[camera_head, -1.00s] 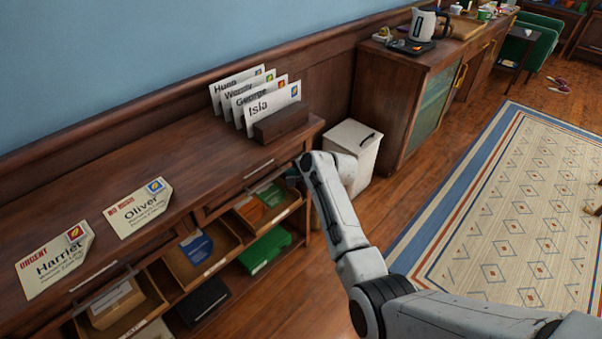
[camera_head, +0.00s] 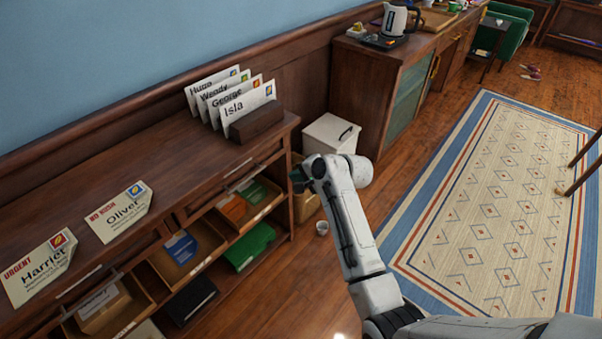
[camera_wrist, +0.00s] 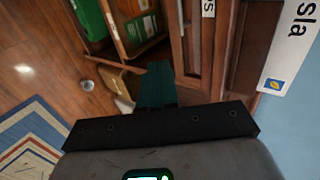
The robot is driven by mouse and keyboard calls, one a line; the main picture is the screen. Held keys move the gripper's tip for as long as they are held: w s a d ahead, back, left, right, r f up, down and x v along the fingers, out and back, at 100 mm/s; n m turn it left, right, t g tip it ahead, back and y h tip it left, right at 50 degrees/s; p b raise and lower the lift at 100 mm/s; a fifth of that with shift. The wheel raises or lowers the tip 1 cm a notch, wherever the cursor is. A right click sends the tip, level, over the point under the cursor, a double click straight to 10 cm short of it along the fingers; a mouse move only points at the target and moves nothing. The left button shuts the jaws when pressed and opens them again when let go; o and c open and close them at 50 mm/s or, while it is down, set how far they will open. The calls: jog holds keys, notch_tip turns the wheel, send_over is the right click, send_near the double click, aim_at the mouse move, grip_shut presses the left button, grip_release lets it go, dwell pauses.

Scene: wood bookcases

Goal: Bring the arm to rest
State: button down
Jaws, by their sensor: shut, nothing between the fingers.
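My arm reaches out over the floor beside the wooden sideboard (camera_head: 150,170). My gripper (camera_head: 297,180) is at the arm's far end, close to the sideboard's right end, and is partly hidden behind my wrist. In the wrist view my gripper (camera_wrist: 158,84) shows as dark green fingers closed together, with nothing held. It points toward the sideboard's front with its open drawers.
Letters stand in a wooden holder (camera_head: 257,128) on the sideboard; two more (camera_head: 40,268) (camera_head: 119,211) lie flat. Open drawers (camera_head: 185,262) jut out below. A white bin (camera_head: 329,134) and small cup (camera_head: 322,228) are near my gripper.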

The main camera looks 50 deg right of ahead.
jog(key=shift+s+r, duration=0.35)
jog(key=shift+s, duration=0.15)
jog(key=s+a+f+n+g, duration=0.3)
jog(key=s+a+n, duration=0.2)
jog(key=s+a, duration=0.3)
jog(key=s+a+f+n+g, duration=0.3)
jog(key=s+a+f+n, duration=0.15)
jog(key=s, duration=0.55)
jog(key=s+a+r+n+g, duration=0.1)
jog(key=s+a+n, duration=0.2)
jog(key=s, duration=0.5)
jog(key=s+a+r+n+g, duration=0.1)
jog(key=s+a+n+g, duration=0.1)
jog(key=s, duration=0.5)
jog(key=a+n, duration=0.1)
jog(key=n, duration=0.1)
jog(key=shift+s+a+r+n+g+h+p, duration=0.15)
jog(key=shift+s+r+n+g+h+p, duration=0.15)
jog(key=shift+s+r+n+p, duration=0.1)
